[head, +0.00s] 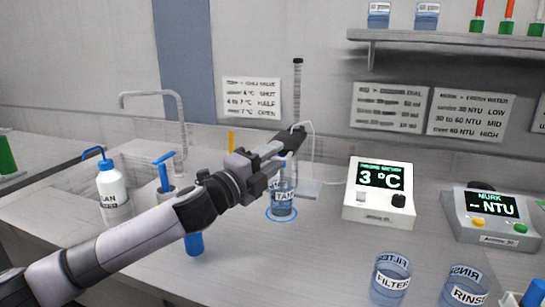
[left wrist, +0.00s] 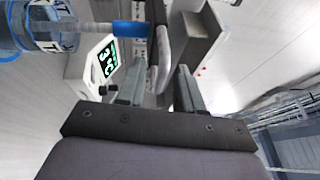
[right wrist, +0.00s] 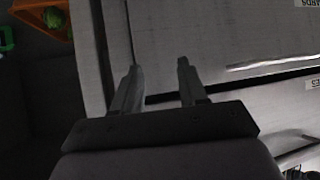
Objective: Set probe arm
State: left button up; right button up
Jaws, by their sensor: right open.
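The probe stand's dark post (head: 297,85) rises behind the labelled blue-tinted beaker (head: 282,205) in the head view. A cable loops near the dark clamp on the post. My left gripper (head: 278,152) is at the clamp, above the beaker, and covers part of the probe arm. In the left wrist view, my left fingers (left wrist: 172,85) stand apart with a pale bar close between them; contact is unclear. The beaker (left wrist: 45,25) shows at top left, with a blue cylindrical part (left wrist: 130,34) beside it. My right gripper (right wrist: 157,82) is open and empty in the right wrist view.
A white meter (head: 380,192) reading 3 °C stands right of the beaker. The NURK meter (head: 492,215), FILTER beaker (head: 391,278) and RINSE beaker (head: 466,288) are farther right. A white bottle (head: 112,190) and tap (head: 180,125) are left. Bare counter lies in front.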

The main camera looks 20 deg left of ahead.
pick_arm(q)
jog(key=shift+w+d, duration=0.1)
jog(key=shift+w, duration=0.05)
grip_shut()
notch_tip(320, 180, up, 10)
jog(key=p, duration=1)
jog(key=shift+r, duration=0.15)
jog(key=shift+c, duration=0.2)
grip_release()
jog(key=shift+o, duration=0.2)
jog(key=shift+f, duration=0.25)
